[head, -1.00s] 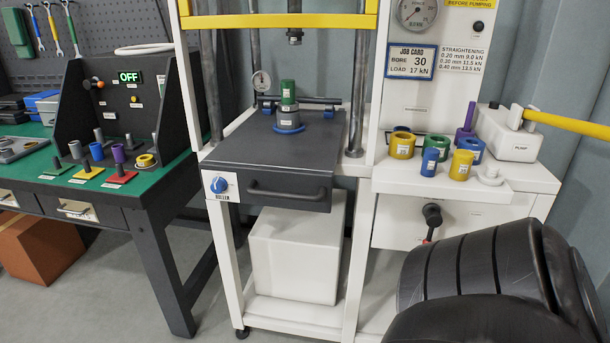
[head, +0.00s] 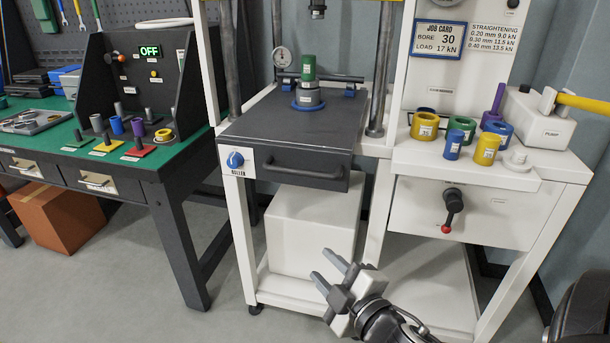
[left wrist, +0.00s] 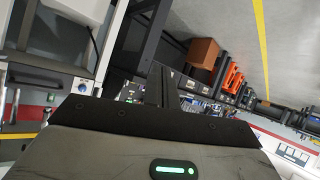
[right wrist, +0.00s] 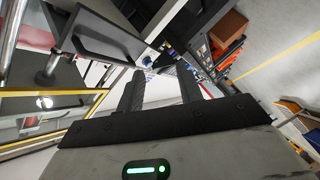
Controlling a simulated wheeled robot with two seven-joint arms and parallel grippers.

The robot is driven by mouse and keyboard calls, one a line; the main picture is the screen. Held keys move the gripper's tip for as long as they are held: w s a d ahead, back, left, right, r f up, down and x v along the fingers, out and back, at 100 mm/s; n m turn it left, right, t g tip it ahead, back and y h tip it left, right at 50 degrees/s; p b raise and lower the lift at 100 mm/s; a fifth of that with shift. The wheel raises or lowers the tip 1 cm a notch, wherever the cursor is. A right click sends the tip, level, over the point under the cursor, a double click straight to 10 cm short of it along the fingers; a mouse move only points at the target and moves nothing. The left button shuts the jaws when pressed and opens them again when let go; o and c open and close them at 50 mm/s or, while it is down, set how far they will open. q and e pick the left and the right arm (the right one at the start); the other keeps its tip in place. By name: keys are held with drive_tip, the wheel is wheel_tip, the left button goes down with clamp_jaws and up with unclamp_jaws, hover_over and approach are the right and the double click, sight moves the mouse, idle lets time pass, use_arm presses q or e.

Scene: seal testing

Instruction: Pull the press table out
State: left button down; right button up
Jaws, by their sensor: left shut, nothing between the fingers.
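The press table (head: 300,118) is a dark grey slab with a bar handle (head: 303,170) on its front face. It sits between the white press posts, with a green-topped piece (head: 308,84) on a blue ring standing on it. My right gripper (head: 328,270) is open and empty, below the handle and apart from it, in front of the lower shelf. My left gripper (left wrist: 165,85) is shut and empty in the left wrist view. It is outside the head view.
A blue roller knob (head: 236,160) is left of the table front. The green-topped bench (head: 60,145) stands further left. At right, a white shelf (head: 430,160) holds coloured rings and cylinders, above a red-tipped lever (head: 453,205).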

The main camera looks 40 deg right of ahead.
sight(302, 172)
drive_tip(key=w+d+r+n+t, duration=0.2)
drive_tip(key=d+r+n+t, duration=0.1)
drive_tip(key=d+r+n, duration=0.4)
drive_tip(key=shift+n, duration=0.7)
drive_tip(key=w+p, duration=0.1)
drive_tip(key=w, duration=0.4)
drive_tip(key=w+r, duration=0.1)
drive_tip(key=w, duration=0.4)
drive_tip(key=w+r+p, duration=0.1)
drive_tip(key=w, duration=0.4)
drive_tip(key=shift+w+a+r+p, duration=0.15)
drive_tip(key=shift+w+a+p, duration=0.05)
drive_tip(key=shift+w+p, duration=0.2)
clamp_jaws()
